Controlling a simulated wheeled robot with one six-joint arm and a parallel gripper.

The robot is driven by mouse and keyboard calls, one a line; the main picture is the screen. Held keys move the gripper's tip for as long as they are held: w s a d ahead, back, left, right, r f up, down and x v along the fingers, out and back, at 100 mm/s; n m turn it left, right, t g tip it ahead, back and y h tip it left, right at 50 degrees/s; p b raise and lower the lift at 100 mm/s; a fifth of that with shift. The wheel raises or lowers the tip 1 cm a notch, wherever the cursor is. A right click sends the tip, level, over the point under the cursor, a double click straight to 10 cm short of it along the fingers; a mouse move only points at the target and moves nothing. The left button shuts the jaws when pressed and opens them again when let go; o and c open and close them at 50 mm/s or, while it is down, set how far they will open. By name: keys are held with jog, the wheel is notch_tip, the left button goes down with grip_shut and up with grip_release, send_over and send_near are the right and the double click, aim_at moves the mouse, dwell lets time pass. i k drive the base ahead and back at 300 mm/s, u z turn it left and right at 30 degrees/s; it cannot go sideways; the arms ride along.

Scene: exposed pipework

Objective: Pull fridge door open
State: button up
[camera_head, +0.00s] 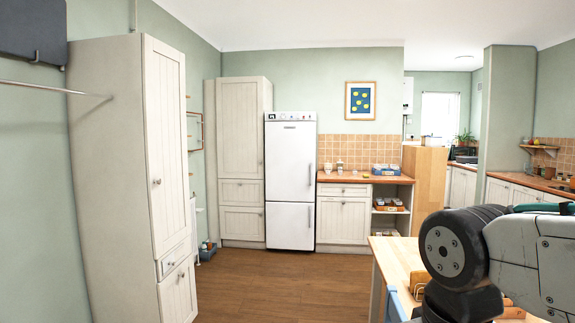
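The fridge (290,178) is white and stands upright against the far wall, left of the middle. It has a taller upper door (289,160) and a shorter lower door (289,226), and both look closed. A thin dark handle (310,178) runs along the right edge of the upper door. A part of my own arm fills the lower right of the view, far from the fridge. My gripper does not show.
A tall white cupboard (112,180) stands near on the left. Another cupboard (240,160) adjoins the fridge on its left, and a counter (345,178) with drawers on its right. A wooden table (395,262) is near at right. The wooden floor (270,285) before the fridge is clear.

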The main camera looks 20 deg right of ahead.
aim_at(290, 146)
jog(key=u, duration=0.45)
jog(key=k, duration=0.5)
jog(key=u, duration=0.5)
jog(key=i, duration=0.7)
jog(key=z, duration=0.8)
jog(key=i, duration=2.15)
jog(key=z, duration=0.75)
jog(key=i, duration=1.95)
jog(key=z, duration=0.25)
jog(key=i, duration=2.3)
jog(key=u, duration=0.1)
